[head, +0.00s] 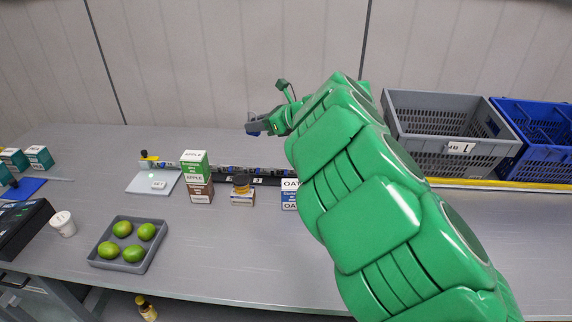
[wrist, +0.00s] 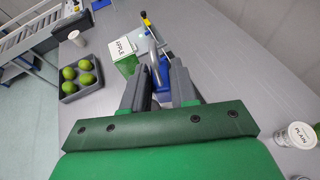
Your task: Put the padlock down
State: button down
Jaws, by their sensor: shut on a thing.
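My gripper (head: 256,126) is held out over the rear part of the grey table, in front of the wall. In the wrist view its two dark fingers (wrist: 160,84) are shut on the padlock (wrist: 163,84), which has a blue body and a grey shackle pointing away from me. In the head view only a small blue bit of the padlock (head: 254,132) shows at the fingertips. It appears raised above the table. The fingers hide part of its body.
A tray of limes (head: 130,267) is left. Grey (head: 440,104) and blue (head: 541,108) crates stand right.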

jog(key=w+d, duration=0.4)
jog(key=d, duration=0.7)
notch_tip(320, 180, down, 10)
jog(key=shift+m+t, duration=0.4)
jog(key=shift+w+a+f, duration=0.55)
jog(key=shift+w+f, duration=1.1)
jog(key=shift+w, duration=0.6)
jog(key=shift+w+a+f, duration=0.5)
jog(key=shift+w+f, duration=1.2)
jog(key=shift+w, duration=0.6)
jog(key=shift+w+a+f, duration=0.55)
jog(key=shift+w+f, duration=1.1)
jog(key=shift+w, duration=0.6)
jog(key=shift+f, duration=1.55)
jog(key=c, duration=0.9)
grip_release()
jog(key=shift+f, duration=0.1)
